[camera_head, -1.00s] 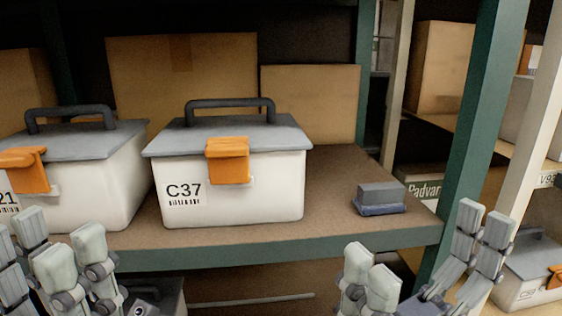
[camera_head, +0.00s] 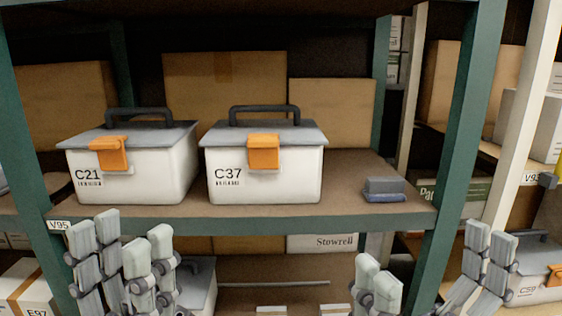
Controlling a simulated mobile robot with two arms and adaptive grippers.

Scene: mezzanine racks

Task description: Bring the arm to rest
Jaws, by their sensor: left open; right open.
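My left gripper (camera_head: 122,256) is at the lower left, in front of the shelf edge, open and empty, with its fingers pointing up. My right gripper (camera_head: 425,268) is at the lower right, open wide and empty, in front of the right green post. Neither gripper touches anything that I can see. The wrists and most of the arms are below the picture.
White bin C21 (camera_head: 150,170) and white bin C37 (camera_head: 300,172) stand lidded on the brown shelf (camera_head: 335,195). A small grey-blue block (camera_head: 384,189) lies at its right. Green posts (camera_head: 462,150) flank it. Cardboard boxes (camera_head: 225,80) stand behind; more bins sit below.

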